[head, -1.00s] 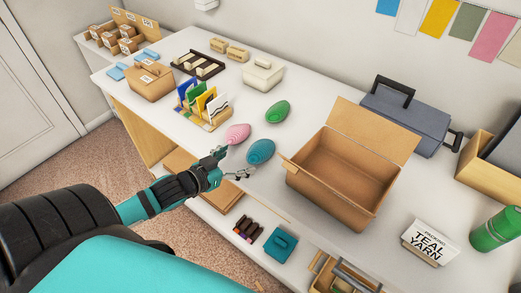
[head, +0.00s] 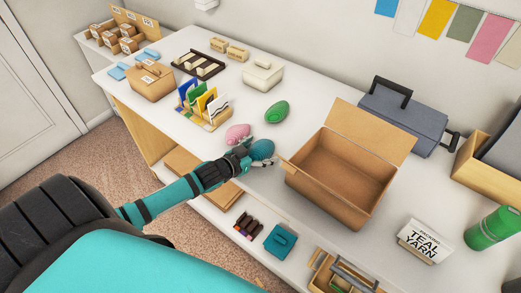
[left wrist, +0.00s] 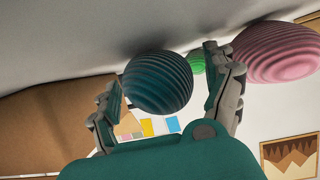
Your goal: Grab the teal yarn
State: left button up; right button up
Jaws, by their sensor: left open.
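The teal yarn (head: 261,149) is an egg-shaped ball on the white table, left of the open cardboard box. My left gripper (head: 256,161) is open at its near side and hides its lower part in the head view. In the left wrist view, the teal yarn (left wrist: 158,82) is between the two open fingers of the left gripper (left wrist: 168,95), closer to the left finger. I cannot tell whether a finger touches it. My right gripper is not in view.
A pink yarn ball (head: 238,133) is close by on the left and a green one (head: 277,112) lies behind. The open cardboard box (head: 345,170) stands to the right. A card reading "TEAL YARN" (head: 425,242) stands at the right. A file holder (head: 205,108) is behind left.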

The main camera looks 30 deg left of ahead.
pick_arm(q)
jog(key=shift+s, duration=0.1)
jog(key=shift+c, duration=0.4)
jog(key=c, duration=1.2)
jog(key=shift+o, duration=0.2)
jog(key=shift+r, duration=0.1)
